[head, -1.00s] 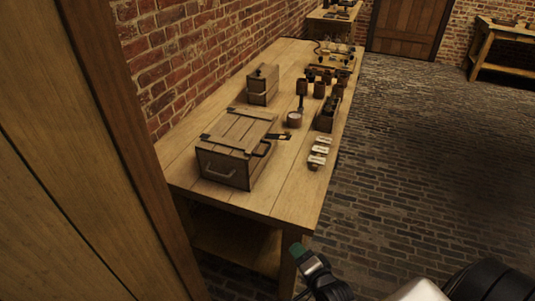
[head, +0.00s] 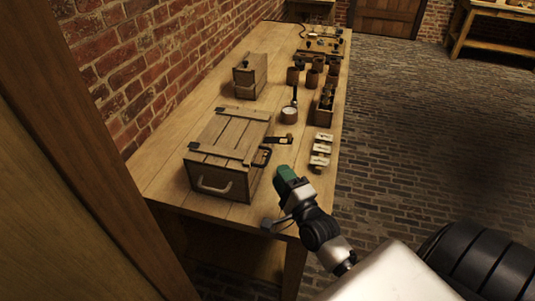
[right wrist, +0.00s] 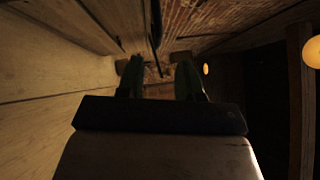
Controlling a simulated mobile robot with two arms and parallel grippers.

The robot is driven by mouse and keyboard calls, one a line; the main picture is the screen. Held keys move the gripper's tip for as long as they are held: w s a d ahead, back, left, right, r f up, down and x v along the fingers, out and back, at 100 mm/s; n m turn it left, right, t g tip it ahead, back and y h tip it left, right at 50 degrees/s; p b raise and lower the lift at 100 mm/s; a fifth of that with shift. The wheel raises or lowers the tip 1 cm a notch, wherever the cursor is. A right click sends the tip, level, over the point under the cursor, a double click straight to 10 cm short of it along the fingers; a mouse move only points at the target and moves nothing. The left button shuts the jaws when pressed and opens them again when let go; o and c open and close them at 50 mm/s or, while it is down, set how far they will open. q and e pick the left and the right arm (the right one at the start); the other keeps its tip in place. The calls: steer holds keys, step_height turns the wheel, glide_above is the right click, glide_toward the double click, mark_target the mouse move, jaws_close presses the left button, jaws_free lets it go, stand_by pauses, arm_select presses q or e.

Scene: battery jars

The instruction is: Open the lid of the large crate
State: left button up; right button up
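The large wooden crate (head: 236,187) stands on the near end of the workbench in the head view. Its planked lid (head: 228,133) lies flat and closed, with dark metal fittings at its left corners. A pale handle (head: 212,189) is on the near face and a dark handle (head: 262,158) is on the right side. A dark and brass strap (head: 279,140) sticks out to the right beyond it. My right gripper (head: 288,178), with green fingertips, is right of the crate, apart from it. In the right wrist view its fingers (right wrist: 159,78) are apart with nothing between them. My left gripper is out of view.
A smaller wooden box (head: 250,76) stands behind the crate by the brick wall. A round pot (head: 289,115), a narrow bottle rack (head: 323,104), white-labelled pieces (head: 321,150) and several brown jars sit along the workbench (head: 190,110). A wooden panel fills the left.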

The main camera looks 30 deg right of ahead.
mark_target(269, 157)
steer(key=w, duration=0.5)
steer(key=w+p, duration=0.1)
steer(key=w, duration=0.1)
steer(key=shift+w+d+r, duration=0.15)
steer(key=shift+d+r, duration=0.15)
steer(key=shift+r, duration=0.1)
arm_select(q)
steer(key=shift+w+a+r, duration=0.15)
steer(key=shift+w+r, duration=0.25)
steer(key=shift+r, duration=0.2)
arm_select(e)
jaws_close()
